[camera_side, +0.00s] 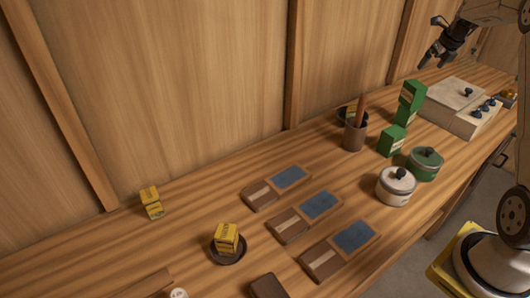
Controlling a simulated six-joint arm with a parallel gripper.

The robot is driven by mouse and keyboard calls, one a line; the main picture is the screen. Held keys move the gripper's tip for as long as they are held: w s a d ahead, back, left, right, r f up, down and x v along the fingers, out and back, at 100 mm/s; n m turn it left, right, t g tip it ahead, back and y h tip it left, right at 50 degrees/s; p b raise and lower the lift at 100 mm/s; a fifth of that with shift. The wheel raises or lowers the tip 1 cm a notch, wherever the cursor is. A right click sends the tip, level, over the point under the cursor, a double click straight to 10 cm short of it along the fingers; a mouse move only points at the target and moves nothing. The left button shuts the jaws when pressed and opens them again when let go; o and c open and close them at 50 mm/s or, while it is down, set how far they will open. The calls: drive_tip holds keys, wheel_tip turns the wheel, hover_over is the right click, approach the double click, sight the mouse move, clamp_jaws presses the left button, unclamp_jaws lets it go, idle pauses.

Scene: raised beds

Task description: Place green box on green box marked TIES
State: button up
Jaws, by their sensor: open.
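A green box (412,94) appears to rest on top of another green box (405,117), a little askew. A third green box (392,141) stands on the bench in front of them, to the lower left. The boxes have pale labels, but the lettering is too small to read, so I cannot tell which is marked TIES. My gripper (438,64) is open and empty, above and to the right of the stacked boxes, apart from them.
A green lidded pot (425,165) and a white lidded pot (396,188) stand close in front. A brown cup (354,136) is left of the boxes, and a pale stove-like unit (455,112) is right. Brown-and-blue trays (320,205) and yellow boxes (227,236) lie farther left.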

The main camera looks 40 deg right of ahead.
idle(0.4)
drive_tip(key=w+a+f+n+y, duration=0.1)
drive_tip(key=a+f+n, duration=0.1)
drive_tip(key=a+n, duration=0.95)
drive_tip(key=w+a+f+n, duration=0.1)
drive_tip(key=a+f+n, duration=0.1)
drive_tip(key=a+n, duration=0.95)
drive_tip(key=s+a+f+n, duration=0.2)
drive_tip(key=s+a+n, duration=0.3)
drive_tip(key=a+n, duration=0.1)
drive_tip(key=s+a+f+n+g, duration=0.1)
drive_tip(key=s+a+f+n, duration=0.1)
drive_tip(key=s+a+n, duration=0.3)
drive_tip(key=s+a+f+n, duration=0.2)
drive_tip(key=s+a+n, duration=0.3)
drive_tip(key=a, duration=0.7)
drive_tip(key=shift+a+n+y, duration=0.25)
drive_tip(key=shift+n+y, duration=0.15)
drive_tip(key=shift+n, duration=0.4)
